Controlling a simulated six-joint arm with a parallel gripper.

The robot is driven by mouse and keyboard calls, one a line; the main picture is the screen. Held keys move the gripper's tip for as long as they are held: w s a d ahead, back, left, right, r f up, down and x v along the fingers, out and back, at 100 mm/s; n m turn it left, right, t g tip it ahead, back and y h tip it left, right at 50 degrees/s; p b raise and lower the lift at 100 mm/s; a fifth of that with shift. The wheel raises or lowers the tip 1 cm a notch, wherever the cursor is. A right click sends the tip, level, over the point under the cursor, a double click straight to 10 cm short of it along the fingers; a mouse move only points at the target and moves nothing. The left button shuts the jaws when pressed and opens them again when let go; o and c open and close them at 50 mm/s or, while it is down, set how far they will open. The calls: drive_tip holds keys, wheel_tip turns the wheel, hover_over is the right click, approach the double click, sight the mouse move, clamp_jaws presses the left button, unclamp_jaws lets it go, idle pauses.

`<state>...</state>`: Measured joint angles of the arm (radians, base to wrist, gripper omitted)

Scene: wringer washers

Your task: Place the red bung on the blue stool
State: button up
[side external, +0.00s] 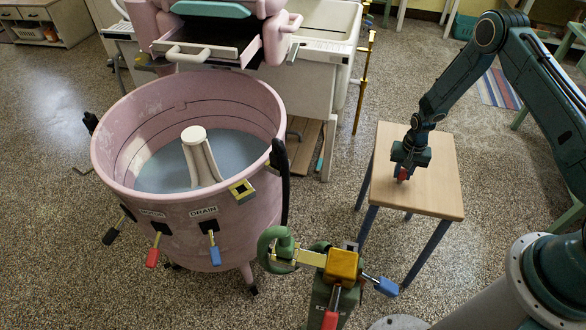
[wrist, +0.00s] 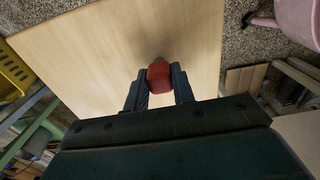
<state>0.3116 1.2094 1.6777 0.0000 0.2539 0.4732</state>
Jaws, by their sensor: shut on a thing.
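The red bung (wrist: 159,76) is between the two fingers of my gripper (wrist: 158,88) in the wrist view. My gripper is shut on it. In the side view my gripper (side external: 403,172) points down over the stool, with a bit of the red bung (side external: 403,175) showing below it. The blue stool (side external: 440,190) has a pale wooden top and blue legs. The bung is over the stool top, at or just above the surface; I cannot tell if it touches.
A pink washer tub (side external: 185,215) with lever handles stands at the left. A green and yellow valve fitting (side external: 342,265) stands in front. A white washer (side external: 325,50) is behind. In the wrist view a yellow basket (wrist: 14,72) is at the left. The rest of the stool top is clear.

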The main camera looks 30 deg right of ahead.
sight(404, 171)
drive_tip(key=o, duration=1)
drive_tip(key=shift+f, duration=0.1)
drive_tip(key=shift+r, duration=6.2)
